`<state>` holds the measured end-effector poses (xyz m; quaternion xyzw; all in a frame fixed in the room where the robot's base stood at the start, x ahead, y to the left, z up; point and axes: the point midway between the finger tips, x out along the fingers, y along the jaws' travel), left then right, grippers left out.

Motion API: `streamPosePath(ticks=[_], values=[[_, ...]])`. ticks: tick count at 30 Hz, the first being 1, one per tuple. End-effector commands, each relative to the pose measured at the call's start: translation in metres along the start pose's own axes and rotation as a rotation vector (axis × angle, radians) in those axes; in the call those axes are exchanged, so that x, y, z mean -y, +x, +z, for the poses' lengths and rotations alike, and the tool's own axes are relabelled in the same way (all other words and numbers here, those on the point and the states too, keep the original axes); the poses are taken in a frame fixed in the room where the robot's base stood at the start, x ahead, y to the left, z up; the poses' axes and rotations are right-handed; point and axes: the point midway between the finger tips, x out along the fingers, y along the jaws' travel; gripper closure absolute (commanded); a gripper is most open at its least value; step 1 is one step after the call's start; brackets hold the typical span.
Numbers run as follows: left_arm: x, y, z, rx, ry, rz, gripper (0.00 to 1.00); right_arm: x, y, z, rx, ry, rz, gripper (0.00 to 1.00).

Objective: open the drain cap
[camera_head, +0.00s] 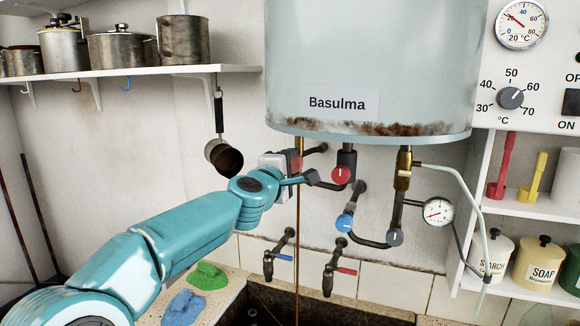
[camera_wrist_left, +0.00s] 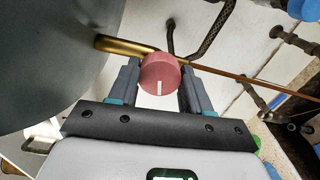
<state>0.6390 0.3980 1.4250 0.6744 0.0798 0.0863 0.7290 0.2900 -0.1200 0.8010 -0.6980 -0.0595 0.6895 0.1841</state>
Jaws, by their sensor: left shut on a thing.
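The drain cap, a round dull-red knob with a white mark (camera_wrist_left: 159,74), sits at the end of a short brass pipe (camera_wrist_left: 120,46) under the boiler. My left gripper (camera_wrist_left: 158,84) is shut on it, one finger on each side. In the head view my left gripper (camera_head: 284,164) is below the boiler's left part, and a bit of the red cap (camera_head: 297,160) shows beside it. A thin brown stream (camera_head: 297,235) runs straight down from there towards the trough (camera_head: 265,308). My right gripper is not in view.
The rusty-rimmed boiler (camera_head: 370,70) hangs just above my gripper. A red valve knob (camera_head: 341,174), a blue valve knob (camera_head: 344,222) and dark pipes are close on the right. Two taps are lower down. A ladle (camera_head: 225,155) hangs to the left.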

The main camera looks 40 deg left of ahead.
Motion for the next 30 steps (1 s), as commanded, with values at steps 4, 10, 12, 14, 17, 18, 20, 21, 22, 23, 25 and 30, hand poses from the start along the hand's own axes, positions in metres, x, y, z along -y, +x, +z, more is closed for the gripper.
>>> streamPosePath(ticks=[4, 10, 12, 14, 17, 18, 20, 21, 22, 23, 25, 30], values=[[0.001, 0.0, 0.001, 0.002, 0.001, -0.002, 0.35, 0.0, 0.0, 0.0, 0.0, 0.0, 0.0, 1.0], [0.0, 0.0, 0.001, 0.001, 0.002, -0.001, 0.26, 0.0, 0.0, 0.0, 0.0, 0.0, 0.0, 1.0], [0.0, 0.0, 0.0, 0.001, 0.002, -0.001, 0.26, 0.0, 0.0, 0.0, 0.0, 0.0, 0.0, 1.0], [0.0, -0.001, 0.0, 0.001, 0.002, 0.0, 0.26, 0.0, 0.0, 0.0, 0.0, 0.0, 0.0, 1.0], [0.001, -0.008, 0.0, 0.001, 0.002, 0.001, 0.26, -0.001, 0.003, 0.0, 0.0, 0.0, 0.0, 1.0], [0.001, -0.014, 0.0, 0.0, 0.002, 0.001, 0.26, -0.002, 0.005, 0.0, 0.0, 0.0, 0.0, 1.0], [0.001, -0.026, -0.001, 0.0, 0.001, 0.002, 0.26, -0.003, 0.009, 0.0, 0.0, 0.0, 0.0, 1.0], [0.001, -0.036, 0.0, 0.0, 0.001, 0.003, 0.26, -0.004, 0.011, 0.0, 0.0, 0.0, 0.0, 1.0], [0.001, -0.043, 0.0, 0.001, 0.001, 0.002, 0.26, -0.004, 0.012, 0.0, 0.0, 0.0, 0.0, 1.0], [0.001, -0.052, 0.0, 0.002, 0.001, 0.002, 0.26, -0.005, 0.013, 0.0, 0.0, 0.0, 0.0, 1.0], [0.0, -0.071, 0.0, 0.001, 0.001, 0.003, 0.26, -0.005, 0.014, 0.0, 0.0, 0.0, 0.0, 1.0], [-0.001, -0.116, 0.001, 0.002, 0.001, 0.002, 0.26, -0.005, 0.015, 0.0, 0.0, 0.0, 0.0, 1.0]])
